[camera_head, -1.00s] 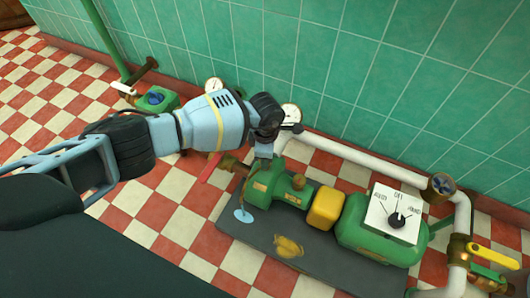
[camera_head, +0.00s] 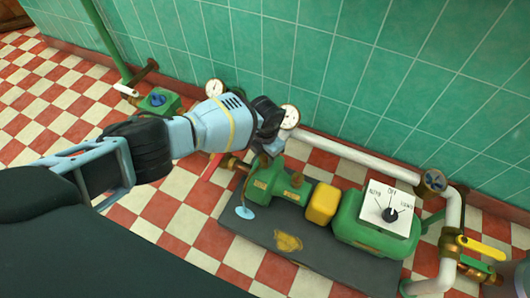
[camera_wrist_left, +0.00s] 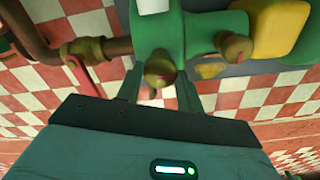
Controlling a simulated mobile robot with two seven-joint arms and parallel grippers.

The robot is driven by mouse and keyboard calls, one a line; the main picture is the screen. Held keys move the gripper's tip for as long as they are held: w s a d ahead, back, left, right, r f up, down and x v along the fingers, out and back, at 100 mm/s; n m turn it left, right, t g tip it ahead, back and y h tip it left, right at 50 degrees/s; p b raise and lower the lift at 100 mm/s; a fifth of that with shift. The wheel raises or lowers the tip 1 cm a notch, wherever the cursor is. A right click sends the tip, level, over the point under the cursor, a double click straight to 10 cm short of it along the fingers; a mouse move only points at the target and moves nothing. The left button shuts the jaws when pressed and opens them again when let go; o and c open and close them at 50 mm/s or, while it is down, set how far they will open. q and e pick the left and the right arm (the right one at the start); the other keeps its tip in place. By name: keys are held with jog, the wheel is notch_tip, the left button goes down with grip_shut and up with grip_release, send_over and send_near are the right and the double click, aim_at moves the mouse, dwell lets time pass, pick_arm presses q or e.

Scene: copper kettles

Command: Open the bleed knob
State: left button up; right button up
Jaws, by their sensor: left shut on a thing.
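A green pump (camera_head: 262,185) sits on a dark base plate (camera_head: 330,262) on the floor by the wall. In the left wrist view, the round brass bleed knob (camera_wrist_left: 159,73) on the green pump body (camera_wrist_left: 158,35) lies between the two fingers of my left gripper (camera_wrist_left: 159,88). The gripper is shut on it. In the head view, my left gripper (camera_head: 268,152) reaches down to the pump's far end and hides this knob. A second brass knob (camera_wrist_left: 235,47) is to its right; it also shows in the head view (camera_head: 296,180). My right gripper is not in view.
A yellow coupling (camera_head: 322,203) and a green motor with a white dial switch box (camera_head: 392,207) stand to the right. A red-handled valve (camera_wrist_left: 82,72) is close at left. A white pipe (camera_head: 360,155) runs along the tiled wall. A gauge (camera_head: 289,116) is behind the gripper.

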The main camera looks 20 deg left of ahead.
aim_at(265, 157)
pick_arm(q)
jog(key=shift+n, duration=0.6)
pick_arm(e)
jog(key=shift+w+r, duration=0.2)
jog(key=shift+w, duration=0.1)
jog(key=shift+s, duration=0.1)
pick_arm(q)
jog(key=o, duration=1)
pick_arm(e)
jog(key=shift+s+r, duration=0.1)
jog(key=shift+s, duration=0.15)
pick_arm(q)
jog(key=shift+r, duration=0.1)
notch_tip(265, 157, up, 7)
jog(key=p, duration=0.3)
jog(key=shift+p, duration=0.35)
jog(key=shift+r, duration=0.35)
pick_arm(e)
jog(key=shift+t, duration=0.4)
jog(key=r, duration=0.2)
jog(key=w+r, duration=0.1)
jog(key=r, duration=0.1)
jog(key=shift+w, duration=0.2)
